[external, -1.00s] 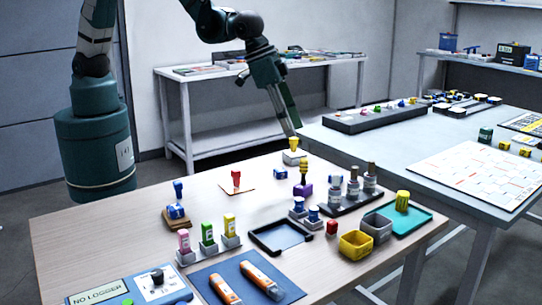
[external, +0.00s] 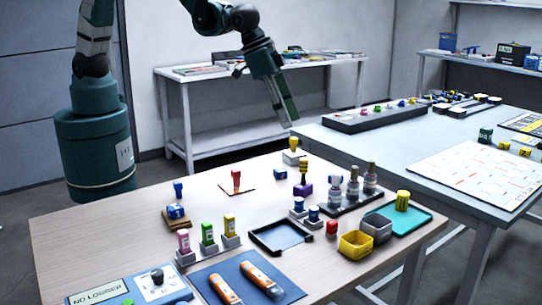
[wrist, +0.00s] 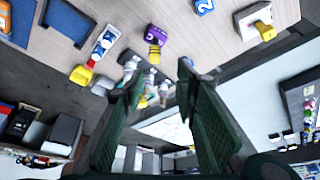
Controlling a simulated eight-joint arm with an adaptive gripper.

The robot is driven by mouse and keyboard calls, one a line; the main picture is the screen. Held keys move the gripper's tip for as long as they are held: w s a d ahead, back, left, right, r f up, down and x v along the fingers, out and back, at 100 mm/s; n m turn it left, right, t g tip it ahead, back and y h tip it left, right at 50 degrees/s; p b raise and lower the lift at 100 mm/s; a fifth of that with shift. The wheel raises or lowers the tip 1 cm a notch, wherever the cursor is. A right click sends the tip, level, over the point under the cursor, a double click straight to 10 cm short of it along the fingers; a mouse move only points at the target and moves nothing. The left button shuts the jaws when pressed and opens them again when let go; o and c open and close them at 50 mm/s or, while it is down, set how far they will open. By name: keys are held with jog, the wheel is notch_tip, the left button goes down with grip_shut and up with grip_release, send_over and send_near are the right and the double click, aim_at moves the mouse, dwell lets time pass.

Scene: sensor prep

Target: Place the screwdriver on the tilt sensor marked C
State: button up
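My gripper (external: 288,118) hangs above the back edge of the wooden table, and its fingers (wrist: 158,82) are apart and empty in the wrist view. Below it, a yellow-topped upright piece (external: 293,144) stands on a white block (external: 291,157); both show at upper right in the wrist view. A purple block (external: 303,191) with a yellow piece on top bears a pale mark in the wrist view (wrist: 154,38), perhaps a C. A red upright piece (external: 236,180) stands on a tan plate. I cannot tell for sure which piece is the screwdriver.
A blue block (external: 280,174) marked 2 lies near the purple one. A dark rack (external: 349,198) with bottles, a black tray (external: 281,237), yellow bin (external: 355,244) and teal tray (external: 411,219) fill the right side. Bare wood lies left of the red piece.

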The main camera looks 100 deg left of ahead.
jog(key=s+a+r+t, duration=0.1)
jog(key=s+a+r, duration=1)
jog(key=s+r, duration=0.45)
jog(key=s+a+r, duration=0.1)
jog(key=s+a, duration=0.2)
jog(key=s, duration=0.6)
jog(key=s+a+t, duration=0.1)
jog(key=s+a, duration=0.3)
jog(key=s, duration=0.6)
jog(key=shift+r+t, duration=0.3)
jog(key=shift+r, duration=0.05)
